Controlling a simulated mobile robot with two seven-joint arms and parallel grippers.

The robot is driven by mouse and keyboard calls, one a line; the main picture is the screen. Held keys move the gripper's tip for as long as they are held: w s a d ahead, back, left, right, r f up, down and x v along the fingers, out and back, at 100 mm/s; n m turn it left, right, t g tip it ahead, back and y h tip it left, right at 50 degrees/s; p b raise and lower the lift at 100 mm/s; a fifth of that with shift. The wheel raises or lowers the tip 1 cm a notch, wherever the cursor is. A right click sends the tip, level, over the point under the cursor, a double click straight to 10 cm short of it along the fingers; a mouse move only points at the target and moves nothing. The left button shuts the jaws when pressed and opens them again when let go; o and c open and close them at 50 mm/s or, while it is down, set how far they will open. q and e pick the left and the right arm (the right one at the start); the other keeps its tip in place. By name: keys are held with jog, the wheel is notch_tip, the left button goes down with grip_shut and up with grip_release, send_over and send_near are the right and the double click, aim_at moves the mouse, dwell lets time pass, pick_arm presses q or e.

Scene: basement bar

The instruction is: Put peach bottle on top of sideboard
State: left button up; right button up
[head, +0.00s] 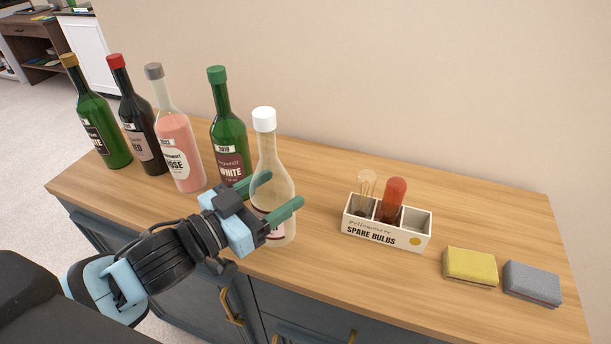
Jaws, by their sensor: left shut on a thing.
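The peach bottle (274,165) is pale and see-through, with a white cap and a label low on its body. It is upright over the front middle part of the wooden sideboard (320,283). My left gripper (281,191) reaches in from the left and is shut on the bottle's body, with one green finger on each side. The bottle's base is at or just above the sideboard top; I cannot tell whether it touches. Part of the label is hidden by the gripper. My right gripper is not in view.
A green bottle (228,135) stands close behind left, beside a pink bottle (178,150), a dark red-capped bottle (138,125) and another green bottle (100,125). Right are a bulb box (372,233), yellow sponge (469,267) and grey sponge (531,283). A wall is behind.

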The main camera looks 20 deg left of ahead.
pick_arm(q)
jog(key=w+d, duration=0.2)
jog(key=w, duration=0.7)
jog(key=shift+w+d+f, duration=0.15)
jog(key=shift+w+f, duration=0.15)
jog(key=shift+f, duration=0.05)
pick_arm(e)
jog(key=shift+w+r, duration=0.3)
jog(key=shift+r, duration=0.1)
pick_arm(q)
jog(key=shift+w, duration=0.1)
jog(key=f, duration=0.3)
jog(key=shift+w+d+f, duration=0.1)
jog(key=shift+w+f, duration=0.15)
jog(key=shift+w, duration=0.05)
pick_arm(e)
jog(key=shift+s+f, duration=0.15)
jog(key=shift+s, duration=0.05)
pick_arm(q)
jog(key=shift+f, duration=0.1)
jog(key=o, duration=0.8)
jog(key=shift+f, duration=0.15)
jog(key=o, duration=0.4)
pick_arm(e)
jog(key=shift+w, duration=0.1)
